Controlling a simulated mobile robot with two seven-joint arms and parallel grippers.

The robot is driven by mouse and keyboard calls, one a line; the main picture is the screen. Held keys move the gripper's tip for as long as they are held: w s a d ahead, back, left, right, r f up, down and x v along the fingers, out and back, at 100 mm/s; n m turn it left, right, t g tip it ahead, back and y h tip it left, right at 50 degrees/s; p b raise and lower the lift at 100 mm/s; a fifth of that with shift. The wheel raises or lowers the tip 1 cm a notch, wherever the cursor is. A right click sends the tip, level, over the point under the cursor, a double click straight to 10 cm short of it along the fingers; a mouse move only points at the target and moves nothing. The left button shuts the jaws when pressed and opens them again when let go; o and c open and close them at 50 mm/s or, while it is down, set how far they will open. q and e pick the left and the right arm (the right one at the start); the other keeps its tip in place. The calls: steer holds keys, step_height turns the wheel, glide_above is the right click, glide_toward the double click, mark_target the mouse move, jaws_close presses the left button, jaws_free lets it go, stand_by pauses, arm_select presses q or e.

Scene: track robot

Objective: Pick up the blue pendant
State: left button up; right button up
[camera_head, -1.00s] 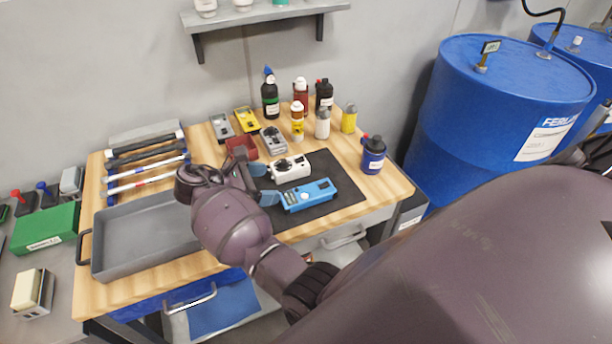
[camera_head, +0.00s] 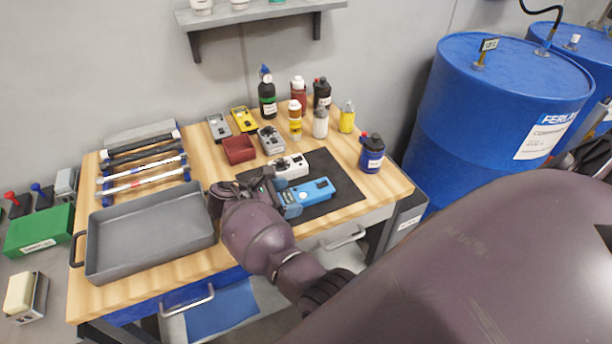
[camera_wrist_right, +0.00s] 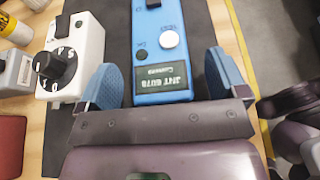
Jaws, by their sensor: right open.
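The blue pendant (camera_head: 310,192) lies on the dark mat (camera_head: 345,190) on the wooden bench. It has a small screen and buttons, and it also shows in the right wrist view (camera_wrist_right: 160,50), running away from the gripper. My right gripper (camera_head: 284,197) is open at the pendant's left end. In the right wrist view its two blue fingers (camera_wrist_right: 163,68) stand on either side of the near end, with gaps visible. One finger is largely hidden in the head view. My left gripper is not in view.
A white device with a dial (camera_head: 291,166) lies close beside the pendant. Several bottles stand at the back. A blue bottle (camera_head: 372,155) is to the right.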

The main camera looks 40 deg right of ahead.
steer(key=shift+s+d+f, duration=0.15)
steer(key=shift+d+f, duration=0.1)
steer(key=shift+d, duration=0.35)
steer(key=c, duration=1.2)
steer(key=shift+o, duration=0.2)
steer(key=shift+r, duration=0.1)
